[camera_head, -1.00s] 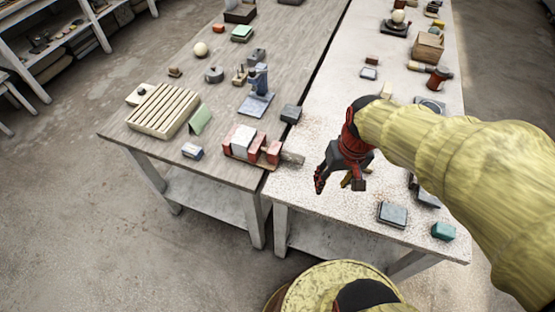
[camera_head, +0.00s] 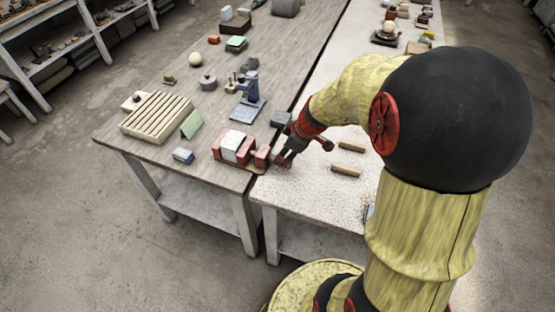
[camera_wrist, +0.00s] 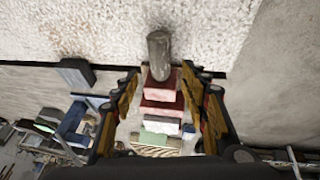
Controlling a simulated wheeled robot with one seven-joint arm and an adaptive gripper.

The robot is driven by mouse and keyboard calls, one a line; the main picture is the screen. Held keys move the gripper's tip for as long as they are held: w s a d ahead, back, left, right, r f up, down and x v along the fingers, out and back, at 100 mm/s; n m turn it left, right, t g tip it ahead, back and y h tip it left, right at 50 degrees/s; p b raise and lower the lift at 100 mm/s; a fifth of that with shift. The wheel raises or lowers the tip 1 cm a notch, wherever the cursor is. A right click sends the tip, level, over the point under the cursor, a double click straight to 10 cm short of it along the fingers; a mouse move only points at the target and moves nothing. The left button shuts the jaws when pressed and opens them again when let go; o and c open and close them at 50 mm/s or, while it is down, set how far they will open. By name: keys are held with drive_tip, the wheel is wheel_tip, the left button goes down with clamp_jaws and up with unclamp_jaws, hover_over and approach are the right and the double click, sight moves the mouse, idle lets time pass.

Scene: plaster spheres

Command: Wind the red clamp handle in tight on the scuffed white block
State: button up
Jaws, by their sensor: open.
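The clamp (camera_head: 217,151) lies at the front right corner of the left, wooden table. It shows red blocks in a row with the white block (camera_head: 230,146) between them. In the wrist view, a grey rod (camera_wrist: 158,56) sticks out from the nearest red block (camera_wrist: 161,88), and the white block (camera_wrist: 155,126) is farther back. My gripper (camera_head: 284,158) is at the clamp's right end. In the wrist view my gripper (camera_wrist: 160,74) is open, with a finger on each side of the rod and red block. I cannot tell whether either finger touches. Scuffs are too small to see.
A dark grey block (camera_head: 280,118) stands close behind my gripper. A blue device (camera_head: 248,95), a green wedge (camera_head: 192,124) and a slatted wooden rack (camera_head: 157,118) stand on the left table. Two wooden bars (camera_head: 347,170) lie on the pale right table.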

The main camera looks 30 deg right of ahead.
drive_tip(key=b+x, duration=0.1)
drive_tip(key=x, duration=0.5)
drive_tip(key=shift+w+f+b, duration=0.1)
drive_tip(key=shift+f+b, duration=0.05)
drive_tip(key=shift+b, duration=0.15)
drive_tip(key=shift+c, duration=1)
clamp_jaws()
drive_tip(key=shift+y, duration=0.3)
